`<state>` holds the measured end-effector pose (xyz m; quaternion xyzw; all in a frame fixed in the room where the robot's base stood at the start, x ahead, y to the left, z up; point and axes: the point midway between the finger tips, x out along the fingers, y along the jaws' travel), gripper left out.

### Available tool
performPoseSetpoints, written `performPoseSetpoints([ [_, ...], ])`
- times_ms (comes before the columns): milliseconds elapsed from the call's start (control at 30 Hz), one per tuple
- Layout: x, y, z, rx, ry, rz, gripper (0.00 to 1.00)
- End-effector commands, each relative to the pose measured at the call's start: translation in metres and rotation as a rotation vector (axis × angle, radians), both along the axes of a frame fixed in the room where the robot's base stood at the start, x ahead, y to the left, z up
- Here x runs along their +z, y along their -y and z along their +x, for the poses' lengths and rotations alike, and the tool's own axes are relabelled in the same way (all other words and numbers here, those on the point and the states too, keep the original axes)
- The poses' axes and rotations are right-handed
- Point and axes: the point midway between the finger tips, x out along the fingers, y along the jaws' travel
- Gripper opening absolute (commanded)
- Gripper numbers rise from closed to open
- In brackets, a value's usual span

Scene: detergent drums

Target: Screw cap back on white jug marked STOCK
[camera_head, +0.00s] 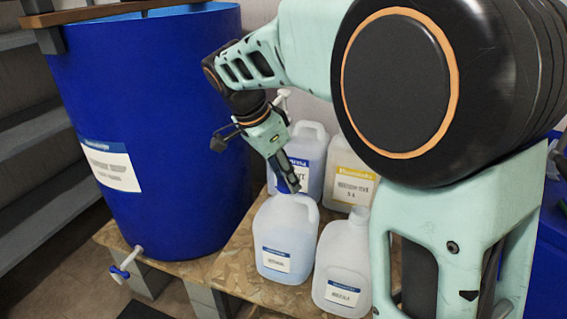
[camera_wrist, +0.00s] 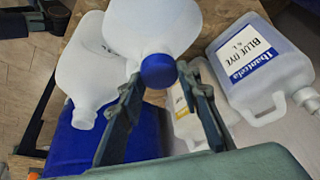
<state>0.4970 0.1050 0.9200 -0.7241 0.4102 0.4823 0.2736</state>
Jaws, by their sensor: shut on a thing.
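My gripper (camera_head: 292,184) reaches down over the front left white jug (camera_head: 287,235), which has a blue-and-white label too small to read in the head view. In the wrist view, my gripper (camera_wrist: 160,78) is shut on a round blue cap (camera_wrist: 158,71). The cap lies at the neck of a white jug (camera_wrist: 150,25), covering the mouth. I cannot tell whether the cap touches the neck or is threaded on it. No STOCK marking can be read in either view.
A white jug (camera_head: 342,270) stands close at the right. Behind are a blue-labelled jug (camera_head: 308,150), marked BLUE DYE in the wrist view (camera_wrist: 262,68), and a yellow-labelled jug (camera_head: 350,172). A big blue drum (camera_head: 150,110) with a tap stands left. The wooden board (camera_head: 235,265) is bare at front left.

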Motion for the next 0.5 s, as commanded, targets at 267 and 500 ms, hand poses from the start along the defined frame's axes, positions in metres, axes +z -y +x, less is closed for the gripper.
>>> performPoseSetpoints([
  [267, -0.0036, -0.0009, -0.0021, -0.251, -0.014, -0.002, 0.04],
  [500, -0.0049, -0.0012, -0.0021, -0.285, -0.013, 0.0, 0.04],
])
